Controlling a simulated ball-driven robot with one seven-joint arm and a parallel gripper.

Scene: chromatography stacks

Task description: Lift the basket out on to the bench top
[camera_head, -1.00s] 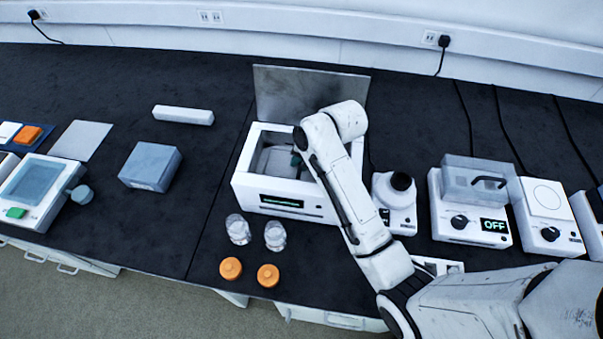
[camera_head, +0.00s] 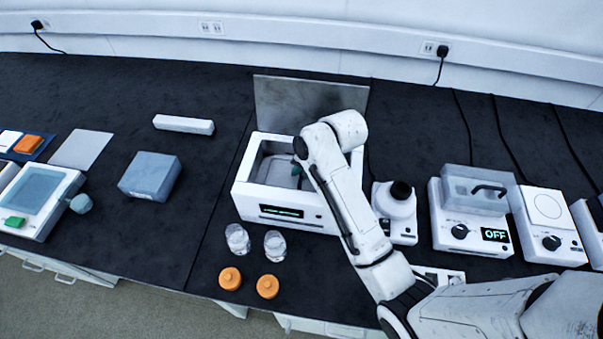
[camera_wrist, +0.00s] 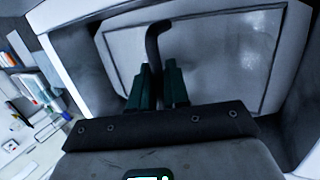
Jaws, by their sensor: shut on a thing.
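A white box-shaped bath (camera_head: 285,215) with a green-lit display stands open on the bench, its grey lid (camera_head: 310,102) raised behind it. The grey basket (camera_head: 271,171) sits inside the bath, partly hidden by my arm and the front wall. In the wrist view, the basket's dark bent handle (camera_wrist: 157,42) runs down between my dark green fingers. My gripper (camera_wrist: 160,85) is shut on this handle. In the head view, only a small green part of my gripper (camera_head: 297,172) shows inside the bath's opening; my arm hides the rest.
Two glass jars (camera_head: 237,239) and two orange caps (camera_head: 230,278) stand in front of the bath. A grey-blue box (camera_head: 150,177) lies left, with clear bench top (camera_head: 212,195) between.

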